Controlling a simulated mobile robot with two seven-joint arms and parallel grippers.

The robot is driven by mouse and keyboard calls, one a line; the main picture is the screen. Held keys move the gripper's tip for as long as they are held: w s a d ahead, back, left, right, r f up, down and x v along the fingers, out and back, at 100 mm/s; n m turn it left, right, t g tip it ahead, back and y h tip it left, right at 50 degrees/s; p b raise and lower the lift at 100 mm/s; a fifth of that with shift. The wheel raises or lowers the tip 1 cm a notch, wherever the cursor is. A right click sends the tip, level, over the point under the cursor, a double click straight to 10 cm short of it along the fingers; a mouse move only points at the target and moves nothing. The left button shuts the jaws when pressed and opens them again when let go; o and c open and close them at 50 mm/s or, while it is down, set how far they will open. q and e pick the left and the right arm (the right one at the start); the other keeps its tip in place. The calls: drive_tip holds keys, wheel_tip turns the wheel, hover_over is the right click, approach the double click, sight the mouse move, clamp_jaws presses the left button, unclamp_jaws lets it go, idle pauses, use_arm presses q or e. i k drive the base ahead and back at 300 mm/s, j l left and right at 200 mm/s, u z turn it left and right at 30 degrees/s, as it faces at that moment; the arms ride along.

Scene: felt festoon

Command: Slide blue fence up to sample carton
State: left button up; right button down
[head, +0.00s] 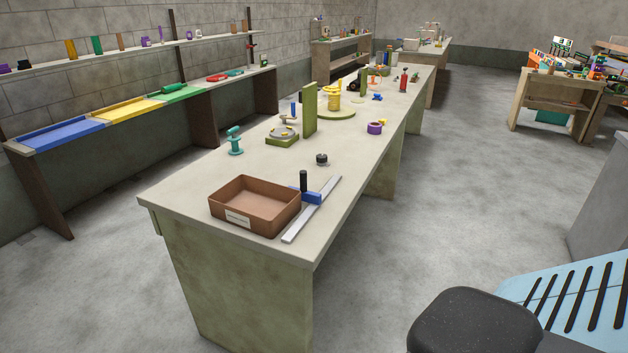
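The blue fence (312,198) sits across a pale grey rail (312,210) near the front right edge of the long table. A black upright knob (303,180) stands at the fence. The sample carton, which I take to be the brown open box (227,217) with a white label on its front, stands just left of the rail. The fence is beside the carton's right rear corner; I cannot tell whether they touch. Neither of my grippers is in view.
The long table (190,187) has bare room left of the carton. Behind it stand a small black knob (321,159), a teal stand (235,144), a green upright board (310,109) and a purple ring (375,128). A dark rounded block (475,322) is in the right foreground.

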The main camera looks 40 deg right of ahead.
sight(315, 198)
drive_tip(key=i+l, duration=0.1)
drive_tip(key=l, duration=0.4)
drive_tip(key=i+l, duration=0.1)
drive_tip(key=l, duration=0.4)
drive_tip(key=i+l, duration=0.15)
drive_tip(key=l, duration=0.35)
drive_tip(key=i+l, duration=0.1)
drive_tip(key=l, duration=0.4)
drive_tip(key=i+l, duration=0.1)
drive_tip(key=l, duration=0.4)
